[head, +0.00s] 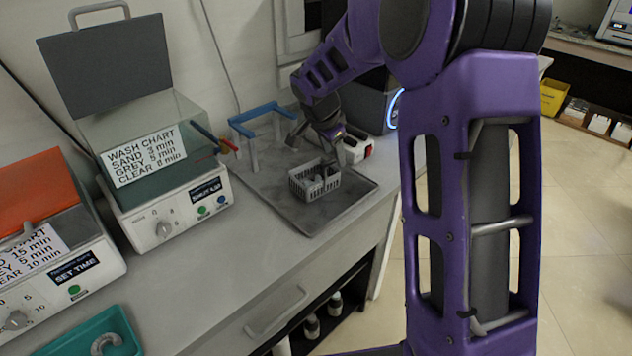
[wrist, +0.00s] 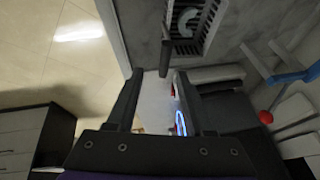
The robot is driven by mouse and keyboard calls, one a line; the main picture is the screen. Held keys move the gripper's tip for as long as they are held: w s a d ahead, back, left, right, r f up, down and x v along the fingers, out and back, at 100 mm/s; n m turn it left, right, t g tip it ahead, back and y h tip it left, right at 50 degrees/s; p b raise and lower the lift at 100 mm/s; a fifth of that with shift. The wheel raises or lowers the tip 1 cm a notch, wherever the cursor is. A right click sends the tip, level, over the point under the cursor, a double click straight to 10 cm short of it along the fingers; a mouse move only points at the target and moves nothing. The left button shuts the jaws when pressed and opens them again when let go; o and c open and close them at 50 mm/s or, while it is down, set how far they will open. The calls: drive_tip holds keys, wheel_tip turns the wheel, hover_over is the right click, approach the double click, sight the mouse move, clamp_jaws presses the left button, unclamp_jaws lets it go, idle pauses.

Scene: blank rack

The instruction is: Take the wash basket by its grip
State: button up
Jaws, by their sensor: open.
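The wash basket (head: 302,190) is a small pale mesh basket with grey pieces inside, standing on a dark tray (head: 345,200) on the bench. In the wrist view, the basket (wrist: 213,22) is at the top, with a grey curved piece in it. A dark bar (wrist: 165,55) stands out at its left side and looks like its grip. My gripper (head: 321,143) is just behind and above the basket in the head view. In the wrist view, my gripper (wrist: 160,76) is open and empty, with the bar just beyond the gap between its fingertips. Contact cannot be told.
A blue-topped rack (head: 262,112) stands at the tray's back left. A red-and-white block (head: 358,148) and a dark machine with a blue glowing ring (head: 368,103) are behind the basket. A wash unit (head: 165,222) with a raised lid stands left. The tray's front is clear.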

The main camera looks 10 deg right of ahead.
sight(333, 162)
drive_tip(key=x, duration=0.7)
drive_tip(key=shift+w+a+f+b, duration=0.25)
drive_tip(key=shift+f+b, duration=0.05)
clamp_jaws()
idle(1.2)
